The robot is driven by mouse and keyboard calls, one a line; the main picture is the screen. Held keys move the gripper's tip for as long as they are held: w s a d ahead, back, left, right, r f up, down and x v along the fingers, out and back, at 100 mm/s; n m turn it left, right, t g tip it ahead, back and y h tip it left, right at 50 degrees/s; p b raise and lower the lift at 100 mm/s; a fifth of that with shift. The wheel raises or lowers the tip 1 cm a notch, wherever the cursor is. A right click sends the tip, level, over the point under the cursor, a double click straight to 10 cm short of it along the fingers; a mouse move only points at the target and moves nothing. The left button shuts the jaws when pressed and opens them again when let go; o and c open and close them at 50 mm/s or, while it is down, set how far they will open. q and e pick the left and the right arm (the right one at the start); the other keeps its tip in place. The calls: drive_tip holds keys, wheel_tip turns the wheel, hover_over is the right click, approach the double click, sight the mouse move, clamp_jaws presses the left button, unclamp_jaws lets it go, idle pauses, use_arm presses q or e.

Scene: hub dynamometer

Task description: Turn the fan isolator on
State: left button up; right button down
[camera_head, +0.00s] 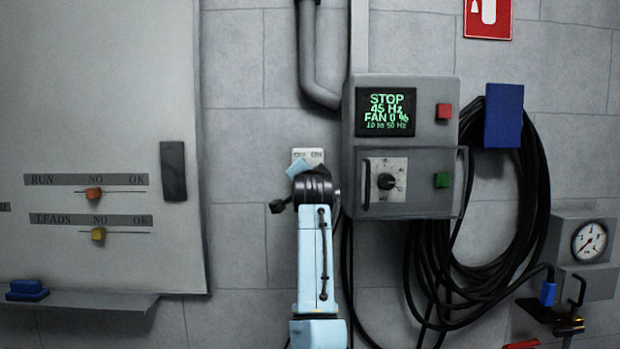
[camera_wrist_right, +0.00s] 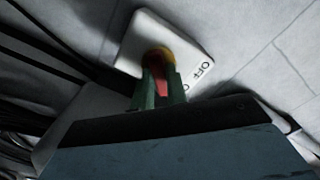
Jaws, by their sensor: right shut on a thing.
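The fan isolator is a white plate (camera_wrist_right: 138,38) on the grey wall, with a red handle (camera_wrist_right: 159,78) on a yellow round base (camera_wrist_right: 158,55). In the head view only the upper part of a white plate (camera_head: 308,154) shows above my right wrist. My right gripper (camera_wrist_right: 157,92) is shut on the red handle, one green finger on each side. OFF is readable on the plate beside the handle; a second label is mostly hidden by the gripper. In the head view my right gripper (camera_head: 303,168) reaches up to the plate. My left gripper is not in view.
A grey drive box (camera_head: 450,160) with a lit display (camera_head: 386,111) reading STOP, 45 Hz, FAN 0 % is close on the right. Black cables (camera_head: 535,200) hang beyond it. A whiteboard (camera_head: 90,120) is on the left. A grey pipe (camera_head: 308,60) runs above.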

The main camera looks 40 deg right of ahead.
idle(0.3)
drive_tip(key=c, duration=1.4)
unclamp_jaws()
drive_tip(key=shift+s, duration=0.1)
drive_tip(key=b+v, duration=0.2)
drive_tip(key=v, duration=1.1)
drive_tip(key=shift+a, duration=0.1)
